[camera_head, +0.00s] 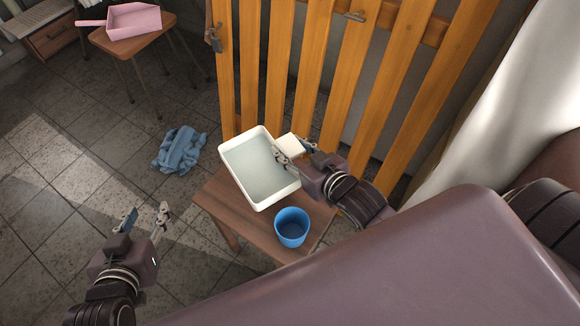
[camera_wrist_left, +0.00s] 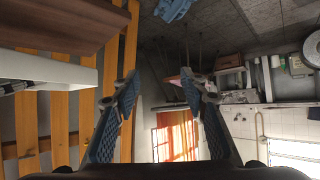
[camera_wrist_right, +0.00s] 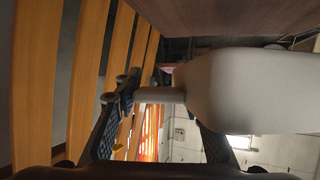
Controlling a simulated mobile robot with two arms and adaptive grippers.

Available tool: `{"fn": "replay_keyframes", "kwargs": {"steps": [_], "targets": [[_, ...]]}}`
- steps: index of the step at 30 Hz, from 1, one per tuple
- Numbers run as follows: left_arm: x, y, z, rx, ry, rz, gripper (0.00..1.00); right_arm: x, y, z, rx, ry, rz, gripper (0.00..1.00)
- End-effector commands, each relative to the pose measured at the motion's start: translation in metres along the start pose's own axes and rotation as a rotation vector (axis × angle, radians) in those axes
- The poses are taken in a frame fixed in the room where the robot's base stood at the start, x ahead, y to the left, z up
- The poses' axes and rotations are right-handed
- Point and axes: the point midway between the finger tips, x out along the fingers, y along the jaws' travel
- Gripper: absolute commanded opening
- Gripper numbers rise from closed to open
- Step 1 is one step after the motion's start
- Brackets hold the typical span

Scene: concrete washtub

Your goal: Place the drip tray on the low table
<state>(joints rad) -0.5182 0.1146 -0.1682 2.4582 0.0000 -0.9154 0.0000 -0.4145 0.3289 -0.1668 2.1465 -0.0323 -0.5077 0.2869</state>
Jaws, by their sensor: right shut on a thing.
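The drip tray (camera_head: 230,163), a white shallow rectangular tray, is over the low table (camera_head: 212,204), with its far part reaching past the table's back edge. My right gripper (camera_head: 294,148) is shut on the tray's right side, at a pale tab-like part. In the right wrist view the tray's pale side (camera_wrist_right: 255,90) fills the right, with a narrow part reaching the left finger. Whether the tray touches the table cannot be told. The tray also shows in the left wrist view (camera_wrist_left: 55,70). My left gripper (camera_head: 147,215) is open and empty, left of the table.
A blue cup (camera_head: 291,227) stands on the low table near the tray's front corner. An orange slatted wooden panel (camera_head: 310,70) rises behind. A blue cloth (camera_head: 180,149) lies on the floor. A pink dustpan-like thing (camera_head: 134,19) rests on a stool. The tub (camera_head: 430,260) fills the front.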

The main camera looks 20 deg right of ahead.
Motion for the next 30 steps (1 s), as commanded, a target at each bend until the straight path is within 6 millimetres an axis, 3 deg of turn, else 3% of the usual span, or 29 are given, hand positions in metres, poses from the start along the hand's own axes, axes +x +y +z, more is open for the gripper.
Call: {"fn": "replay_keyframes", "kwargs": {"steps": [9, 20, 30], "targets": [[0.000, 0.009, -0.074, 0.000, 0.325, 0.019, 0.40, 0.013, 0.000, 0.029, 0.002, 0.004, -0.001, 0.00], [-0.012, 0.014, -0.111, -0.002, 0.495, 0.030, 0.40, 0.019, 0.000, 0.044, 0.001, 0.004, -0.001, 0.00], [-0.048, 0.021, -0.167, -0.009, 0.801, 0.048, 0.40, 0.029, 0.000, 0.069, 0.002, 0.004, -0.001, 0.00]]}}
